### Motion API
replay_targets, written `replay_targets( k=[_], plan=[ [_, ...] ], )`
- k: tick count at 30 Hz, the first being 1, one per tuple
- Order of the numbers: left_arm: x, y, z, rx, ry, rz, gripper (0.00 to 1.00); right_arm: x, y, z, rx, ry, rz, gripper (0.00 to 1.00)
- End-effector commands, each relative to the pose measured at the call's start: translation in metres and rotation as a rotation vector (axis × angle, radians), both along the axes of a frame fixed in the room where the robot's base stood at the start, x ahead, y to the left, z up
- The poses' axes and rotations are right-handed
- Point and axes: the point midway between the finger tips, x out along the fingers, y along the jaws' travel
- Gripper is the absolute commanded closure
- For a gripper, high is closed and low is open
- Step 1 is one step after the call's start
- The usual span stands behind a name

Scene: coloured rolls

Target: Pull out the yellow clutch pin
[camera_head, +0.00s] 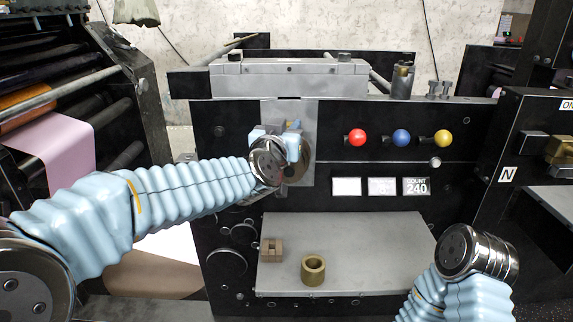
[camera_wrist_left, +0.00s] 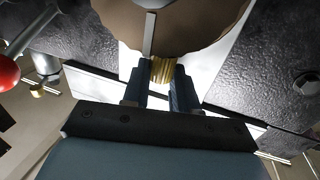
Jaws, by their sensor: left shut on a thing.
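The yellow clutch pin (camera_wrist_left: 162,70) shows in the left wrist view as a ribbed, golden-yellow piece at the edge of a brown round disc (camera_wrist_left: 185,30). My left gripper (camera_wrist_left: 160,88) is shut on it, with one dark finger on each side. In the head view my left gripper (camera_head: 283,140) is at the pale upright plate (camera_head: 305,112) on the front of the black machine, and the pin is hidden there by my wrist and gripper. I cannot tell how deep the pin sits. My right arm shows at the lower right, but its gripper is not visible.
Red (camera_head: 357,137), blue (camera_head: 401,138) and yellow (camera_head: 443,137) ball knobs stick out right of my left gripper. A grey shelf (camera_head: 380,255) below carries a brass ring (camera_head: 313,270) and a brown notched block (camera_head: 271,251). The shelf's right part is clear.

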Motion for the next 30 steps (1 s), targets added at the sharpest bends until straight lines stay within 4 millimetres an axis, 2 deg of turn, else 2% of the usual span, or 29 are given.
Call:
replay_targets(
  k=[8, 30],
  plan=[
    [0.000, 0.000, 0.004, 0.000, 0.000, 0.000, 1.00, 0.000, 0.000, 0.003, 0.000, 0.000, 0.000, 0.57],
    [0.000, 0.000, 0.036, 0.000, -0.002, 0.000, 1.00, 0.000, 0.000, 0.033, 0.000, 0.000, 0.000, 0.57]
  ],
)
